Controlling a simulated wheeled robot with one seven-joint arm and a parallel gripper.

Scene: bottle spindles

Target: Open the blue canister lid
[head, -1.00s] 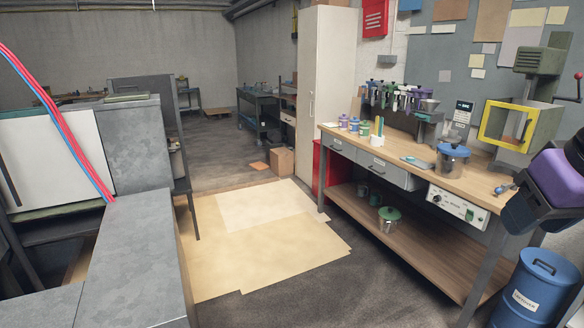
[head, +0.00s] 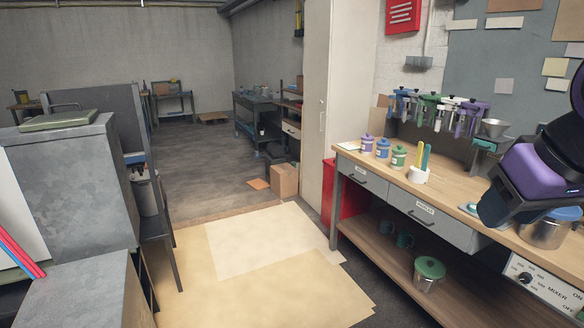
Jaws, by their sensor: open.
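The blue canister (head: 382,148) is a small jar with a blue lid on the wooden workbench (head: 462,190). Its lid looks seated. It stands upright between a purple-lidded canister (head: 367,144) and a green-lidded canister (head: 398,157). My gripper (head: 492,205), dark with a purple part behind it, is at the right edge, in front of the bench. It is well right of the blue canister and apart from it. It is open and seems empty; its fingers are hard to make out. A larger metal pot (head: 543,233) with a blue lid is partly hidden behind it.
A white holder (head: 419,175) with coloured strips stands right of the canisters. Coloured bottle spindles (head: 435,108) hang behind them. A green-lidded pot (head: 429,275) is on the lower shelf. A grey cabinet (head: 65,178) stands at left. The floor with tan sheets (head: 270,270) is clear.

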